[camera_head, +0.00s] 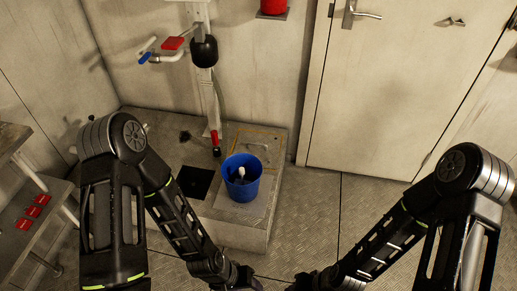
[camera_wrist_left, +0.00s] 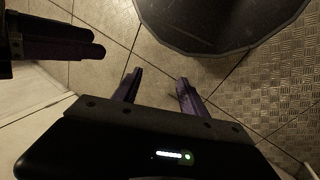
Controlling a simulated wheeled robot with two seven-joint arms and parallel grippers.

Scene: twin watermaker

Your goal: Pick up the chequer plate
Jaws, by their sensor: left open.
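A grey metal plate (camera_head: 238,212), which may be the chequer plate, lies on top of the low plinth under a blue bucket (camera_head: 241,178). Its pattern is too small to make out. My left gripper is at the bottom edge of the head view, in front of the plinth and away from the plate. In the left wrist view the left gripper (camera_wrist_left: 160,88) is open and empty above the floor. Fingers of my right gripper (camera_wrist_left: 60,40) show at upper left there; whether they are open is unclear.
A post (camera_head: 205,85) with levers rises at the back. A shelf (camera_head: 38,215) stands at left. Textured floor (camera_head: 310,215) is clear at right.

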